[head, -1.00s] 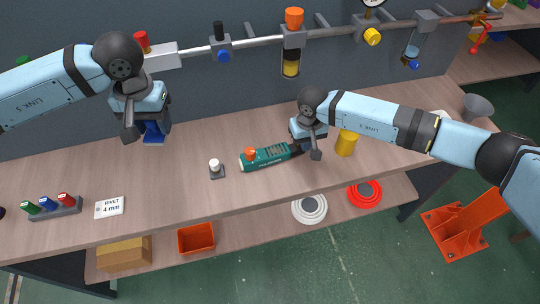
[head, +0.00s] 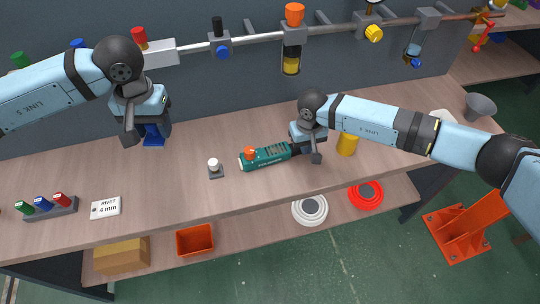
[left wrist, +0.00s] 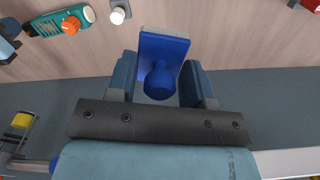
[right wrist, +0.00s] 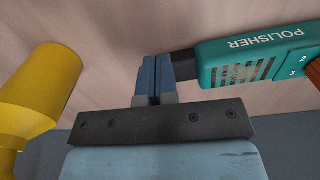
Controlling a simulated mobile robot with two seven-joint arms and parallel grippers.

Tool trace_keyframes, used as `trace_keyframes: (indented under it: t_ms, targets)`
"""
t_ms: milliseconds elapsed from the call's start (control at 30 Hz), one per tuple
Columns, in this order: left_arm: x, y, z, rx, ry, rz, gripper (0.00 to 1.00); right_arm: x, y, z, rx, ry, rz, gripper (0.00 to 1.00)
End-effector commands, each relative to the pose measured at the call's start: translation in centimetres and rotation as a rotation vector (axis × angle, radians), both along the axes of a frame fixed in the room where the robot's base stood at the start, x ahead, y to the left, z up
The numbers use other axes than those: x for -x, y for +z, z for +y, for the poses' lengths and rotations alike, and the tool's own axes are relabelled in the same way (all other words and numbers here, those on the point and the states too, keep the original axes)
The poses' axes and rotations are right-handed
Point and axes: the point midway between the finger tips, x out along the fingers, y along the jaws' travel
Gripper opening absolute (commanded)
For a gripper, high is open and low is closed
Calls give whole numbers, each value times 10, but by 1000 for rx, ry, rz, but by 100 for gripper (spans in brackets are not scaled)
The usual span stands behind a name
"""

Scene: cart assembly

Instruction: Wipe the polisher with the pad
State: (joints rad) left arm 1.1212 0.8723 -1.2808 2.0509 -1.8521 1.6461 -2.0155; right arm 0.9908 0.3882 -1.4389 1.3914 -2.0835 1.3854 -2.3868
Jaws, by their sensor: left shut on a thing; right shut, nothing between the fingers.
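The pad (head: 153,136) is a blue block with a round blue knob. My left gripper (head: 147,124) is shut on it above the bench's back left. In the left wrist view the pad (left wrist: 165,47) sits between the fingers, its knob partly between them. The polisher (head: 268,157) is a green tool with an orange knob, lying on the bench. In the right wrist view the polisher (right wrist: 260,55) shows its lettering and a grille with brownish smudges. My right gripper (right wrist: 157,75) is shut and empty beside the polisher's black end; whether they touch is unclear.
A yellow cylinder (head: 347,143) stands right of my right gripper. A white-capped item (head: 214,167) stands left of the polisher. A rivet card (head: 105,208) and a rack of coloured items (head: 50,208) lie at the left. The bench between pad and white-capped item is clear.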

Motion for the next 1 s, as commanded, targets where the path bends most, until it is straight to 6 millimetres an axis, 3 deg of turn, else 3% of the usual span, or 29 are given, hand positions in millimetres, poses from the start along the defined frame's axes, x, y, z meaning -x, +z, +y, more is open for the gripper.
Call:
trace_keyframes:
  t_ms: [500,1000]
  targets:
    - [0,-11,0,0,0,0,28,0,-11,0,0,0,0,0]
    - [0,-3,0,0,0,0,28,0,17,0,0,1,-1,0]
